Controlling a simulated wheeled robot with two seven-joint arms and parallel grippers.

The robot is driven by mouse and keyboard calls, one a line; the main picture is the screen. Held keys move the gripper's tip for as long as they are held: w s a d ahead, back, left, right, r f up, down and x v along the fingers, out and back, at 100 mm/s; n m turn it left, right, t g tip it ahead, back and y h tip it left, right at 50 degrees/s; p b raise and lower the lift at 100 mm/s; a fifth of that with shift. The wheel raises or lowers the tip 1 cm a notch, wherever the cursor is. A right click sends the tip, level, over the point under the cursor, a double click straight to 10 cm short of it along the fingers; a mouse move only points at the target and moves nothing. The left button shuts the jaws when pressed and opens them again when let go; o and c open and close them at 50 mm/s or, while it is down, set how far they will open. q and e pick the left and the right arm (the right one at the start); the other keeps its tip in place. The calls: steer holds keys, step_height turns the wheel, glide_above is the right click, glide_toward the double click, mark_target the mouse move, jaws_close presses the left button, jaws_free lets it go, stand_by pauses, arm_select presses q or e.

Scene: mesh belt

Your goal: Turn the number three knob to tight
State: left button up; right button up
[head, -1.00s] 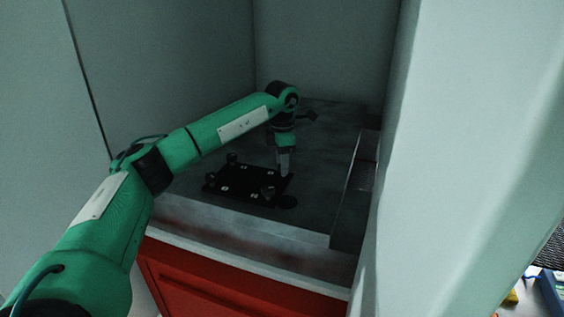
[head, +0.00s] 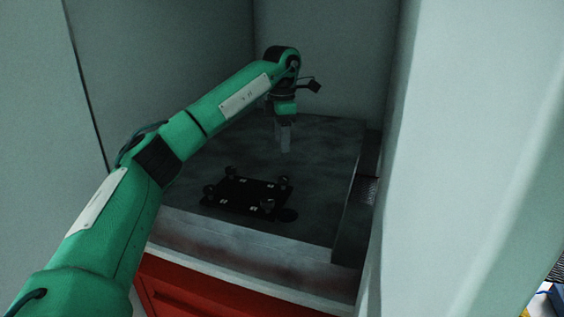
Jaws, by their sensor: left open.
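A black plate (head: 240,193) lies on the grey metal block. It has a dark knob near each corner: a far left knob (head: 231,172), a far right knob (head: 283,183), a near left knob (head: 209,190) and a near right knob (head: 268,206). Small white labels sit beside the knobs, but their numbers are too small to read, so I cannot tell which is number three. My left gripper (head: 284,150) points down, open and empty, above and behind the far right knob, apart from it. My right gripper is not in view.
The grey block (head: 310,165) sits in a recess between pale walls, above a red cabinet (head: 220,292). A raised ledge (head: 352,215) runs along the block's right side. A pale wall (head: 460,150) stands close on the right. The block's top behind the plate is clear.

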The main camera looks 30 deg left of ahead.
arm_select(q)
steer(key=shift+r, duration=1.3)
steer(key=shift+f, duration=0.1)
